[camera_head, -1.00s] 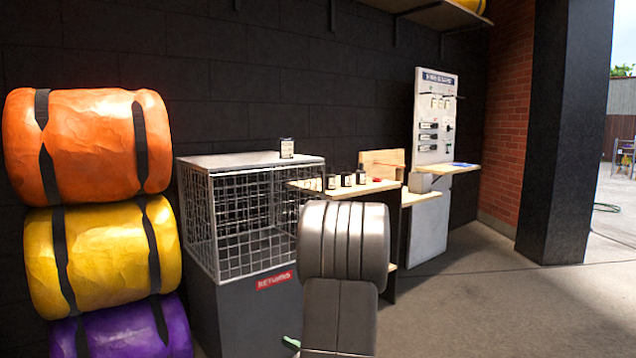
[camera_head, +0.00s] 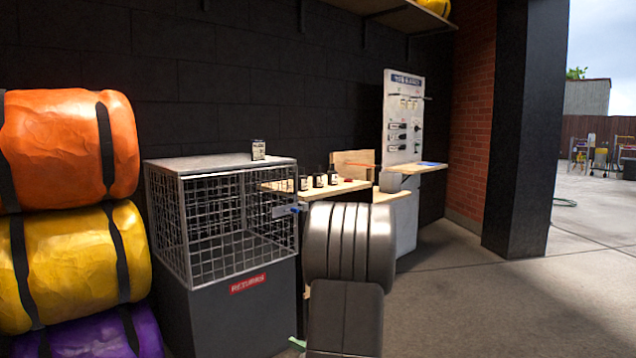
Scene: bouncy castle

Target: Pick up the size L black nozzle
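I cannot single out the size L black nozzle, because the labels are too small to read. A tall white board (camera_head: 391,149) by the far wall carries several small dark items (camera_head: 397,126) and pale tags. Several small black labelled containers (camera_head: 318,180) stand in a row on a wooden shelf top (camera_head: 345,187) in the middle. My grey arm links stand in the front centre and hide part of that bench. My gripper is not in view.
A wire cage on a dark box (camera_head: 245,300) marked "RETURNS" stands left of my arm, with a small labelled can (camera_head: 258,150) on top. Rolled orange (camera_head: 65,145) and yellow (camera_head: 75,262) bundles are stacked at left. A dark pillar (camera_head: 518,130) stands right; the floor there is open.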

